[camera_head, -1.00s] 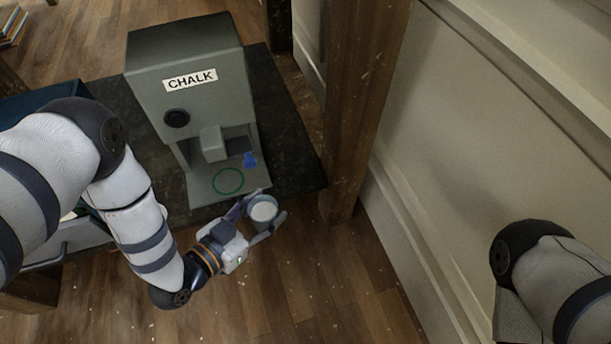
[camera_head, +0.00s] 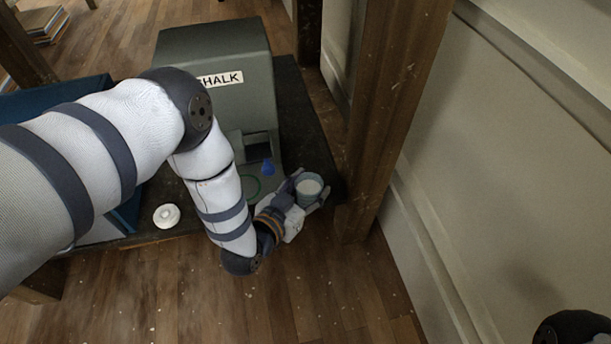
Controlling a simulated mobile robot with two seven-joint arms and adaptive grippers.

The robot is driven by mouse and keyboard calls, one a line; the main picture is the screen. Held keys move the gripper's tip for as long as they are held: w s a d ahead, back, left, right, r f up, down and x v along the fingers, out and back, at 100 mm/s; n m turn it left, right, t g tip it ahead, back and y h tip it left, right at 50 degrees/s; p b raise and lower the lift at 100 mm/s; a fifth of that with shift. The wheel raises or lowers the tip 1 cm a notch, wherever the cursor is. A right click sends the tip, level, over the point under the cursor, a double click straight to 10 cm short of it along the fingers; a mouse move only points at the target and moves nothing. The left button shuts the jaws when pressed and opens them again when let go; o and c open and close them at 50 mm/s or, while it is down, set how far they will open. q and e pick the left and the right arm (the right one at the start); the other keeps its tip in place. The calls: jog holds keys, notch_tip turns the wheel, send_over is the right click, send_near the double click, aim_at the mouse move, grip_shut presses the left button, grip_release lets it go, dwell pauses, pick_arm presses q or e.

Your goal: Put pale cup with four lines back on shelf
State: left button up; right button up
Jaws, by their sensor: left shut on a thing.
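A pale blue-grey cup (camera_head: 308,189) with whitish contents is between the fingers of my left gripper (camera_head: 311,194). The gripper is shut on it and holds it upright near the front right corner of the dark table. The lines on the cup are too small to make out. My right gripper is out of view; only a bit of the right arm shows at the bottom right corner. I cannot make out the shelf.
A grey-green machine labelled CHALK (camera_head: 214,45) stands on the dark table (camera_head: 304,125), with a blue lever (camera_head: 267,167) and a green ring (camera_head: 247,190) partly behind my left arm. A white round object (camera_head: 167,215) lies at left. A wooden post (camera_head: 385,120) stands close right of the cup.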

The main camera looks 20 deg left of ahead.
aim_at(300, 179)
pick_arm(q)
jog(key=w+a, duration=0.1)
jog(key=w+a+b, duration=0.1)
jog(key=w, duration=0.1)
jog(key=shift+a+f, duration=0.1)
jog(key=shift+f, duration=0.05)
jog(key=shift+f+b, duration=0.15)
jog(key=shift+b, duration=0.15)
jog(key=shift+r, duration=0.25)
jog(key=shift+f, duration=0.15)
jog(key=o, duration=1.3)
